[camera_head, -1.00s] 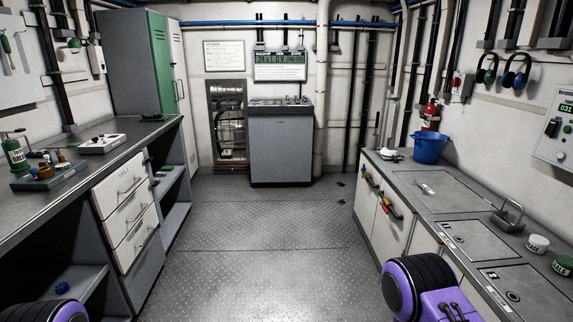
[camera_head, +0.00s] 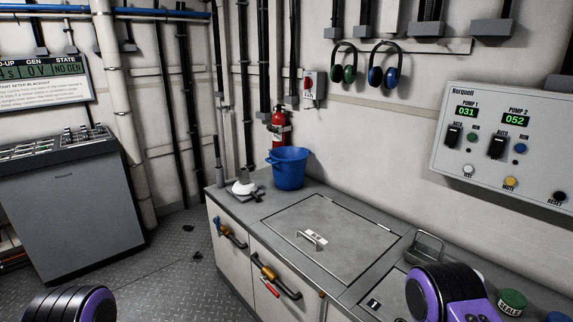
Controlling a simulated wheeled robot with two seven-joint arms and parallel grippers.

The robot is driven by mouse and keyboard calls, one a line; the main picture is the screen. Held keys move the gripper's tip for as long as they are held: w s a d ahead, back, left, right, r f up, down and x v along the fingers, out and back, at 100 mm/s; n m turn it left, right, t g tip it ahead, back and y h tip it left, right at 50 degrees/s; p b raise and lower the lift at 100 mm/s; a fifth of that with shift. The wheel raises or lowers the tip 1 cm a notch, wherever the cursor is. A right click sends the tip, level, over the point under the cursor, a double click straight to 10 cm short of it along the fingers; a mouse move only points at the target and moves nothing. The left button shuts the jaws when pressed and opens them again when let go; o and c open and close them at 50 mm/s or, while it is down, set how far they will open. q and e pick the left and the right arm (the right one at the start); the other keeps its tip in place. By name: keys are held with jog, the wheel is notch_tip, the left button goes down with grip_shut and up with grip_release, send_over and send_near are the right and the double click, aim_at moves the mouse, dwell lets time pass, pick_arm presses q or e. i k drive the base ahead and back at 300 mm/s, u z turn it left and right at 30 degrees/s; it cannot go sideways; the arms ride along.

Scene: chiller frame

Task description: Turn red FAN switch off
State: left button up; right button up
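A small light grey wall box (camera_head: 314,88) with a red switch (camera_head: 307,83) on its front is mounted on the back right wall in the head view. It sits above the fire extinguisher and left of the ear defenders. A small label shows below the red part, too small to read surely. Which way the switch is set cannot be told. Neither of my grippers is in view. Only purple and black parts of my arms show at the bottom left and bottom right, well away from the box.
A grey counter (camera_head: 285,204) stands below the box, with a blue bucket (camera_head: 288,168) on it and a red fire extinguisher (camera_head: 279,128) behind. Ear defenders (camera_head: 385,68) hang to the right. A pump panel (camera_head: 505,140) is further right. A grey console (camera_head: 70,195) stands left; floor between is mostly clear.

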aim_at(307, 81)
jog(key=z, duration=0.15)
jog(key=i, duration=0.5)
jog(key=u, duration=1.35)
jog(key=i, duration=2.2)
jog(key=z, duration=1.9)
